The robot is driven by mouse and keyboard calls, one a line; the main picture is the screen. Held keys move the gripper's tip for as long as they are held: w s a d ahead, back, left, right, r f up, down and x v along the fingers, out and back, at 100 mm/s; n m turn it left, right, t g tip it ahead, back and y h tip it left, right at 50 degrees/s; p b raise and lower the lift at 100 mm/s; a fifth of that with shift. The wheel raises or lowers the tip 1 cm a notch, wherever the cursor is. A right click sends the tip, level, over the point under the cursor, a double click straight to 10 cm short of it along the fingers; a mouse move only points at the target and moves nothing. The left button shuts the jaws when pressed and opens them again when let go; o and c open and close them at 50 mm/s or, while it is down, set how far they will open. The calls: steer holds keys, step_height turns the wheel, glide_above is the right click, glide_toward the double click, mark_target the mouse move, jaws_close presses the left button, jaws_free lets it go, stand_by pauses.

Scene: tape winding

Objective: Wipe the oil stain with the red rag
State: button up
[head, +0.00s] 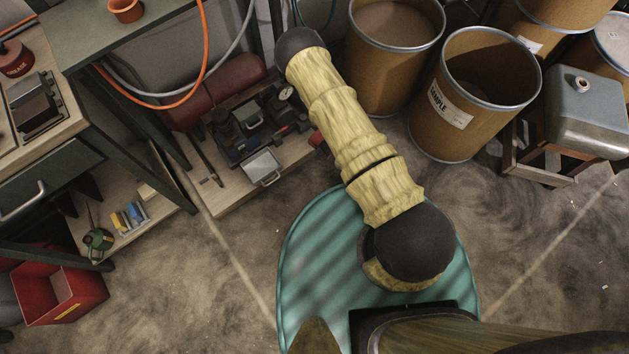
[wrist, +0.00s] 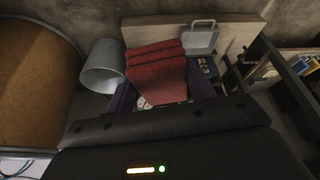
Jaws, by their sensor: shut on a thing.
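The red rag (wrist: 158,72) is a folded, ridged dark red cloth in the middle of the wrist view. My gripper (wrist: 160,92) is shut on it, and the cloth stands out beyond the jaws. The fingertips are largely hidden by the cloth and by my dark gripper body. In the head view my gripper is hidden by my yellow-sleeved arm. I cannot make out the oil stain clearly; the concrete floor (head: 190,285) has dark swirling marks.
Brown drums (head: 470,95) stand at the upper right beside a metal tank (head: 590,112) on a wooden stand. A workbench (head: 60,110) is at the left, with a red bin (head: 62,292) below. A low board (head: 225,200) holds tools. Floor is open at lower left.

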steer(key=a+f+n+g+b, duration=0.2)
steer(key=f+n+b, duration=0.5)
steer(key=f+b, duration=0.7)
steer(key=a+f+n+g+y+b, duration=0.1)
steer(key=a+f+n+g+b, duration=0.1)
steer(key=f+n+b, duration=0.5)
step_height(320, 180, down, 12)
steer(key=g+b, duration=0.1)
steer(key=b, duration=0.5)
steer(key=shift+n+b, duration=0.3)
steer(key=shift+b, duration=0.1)
steer(key=shift+w+a+r, duration=0.1)
steer(key=shift+r, duration=0.05)
